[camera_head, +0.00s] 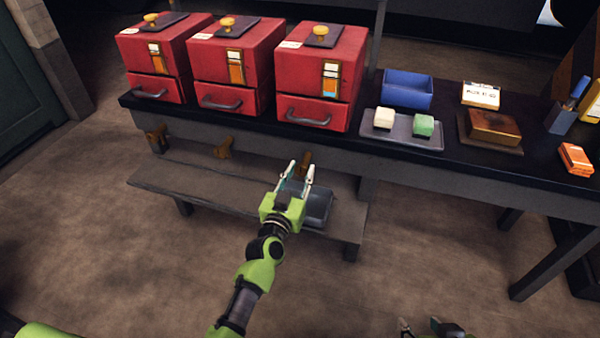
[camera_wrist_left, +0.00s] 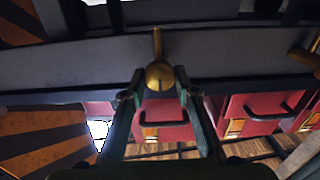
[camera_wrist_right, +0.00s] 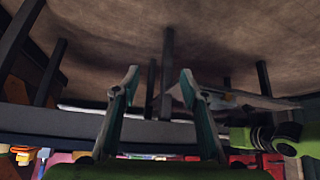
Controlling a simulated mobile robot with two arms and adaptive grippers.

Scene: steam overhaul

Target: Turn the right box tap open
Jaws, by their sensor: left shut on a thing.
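The right box tap (camera_head: 305,158) is a brass tap under the worktop edge, below the right red box (camera_head: 322,72). My left gripper (camera_head: 297,172) reaches up to it from the front. In the left wrist view, the tap's rounded brass body (camera_wrist_left: 159,75) lies between the fingertips, which are shut on it; its thin lever lines up with the picture's vertical. My right gripper (camera_head: 434,328) is low at the bottom edge of the head view, far from the taps. In the right wrist view its fingers (camera_wrist_right: 158,85) are apart and empty.
Left (camera_head: 156,138) and middle (camera_head: 224,148) taps hang along the same edge. A low bench (camera_head: 200,185) runs below, with a dark tray (camera_head: 318,208) under my left gripper. The worktop holds a blue bin (camera_head: 407,89) and a grey tray (camera_head: 402,138). Floor in front is clear.

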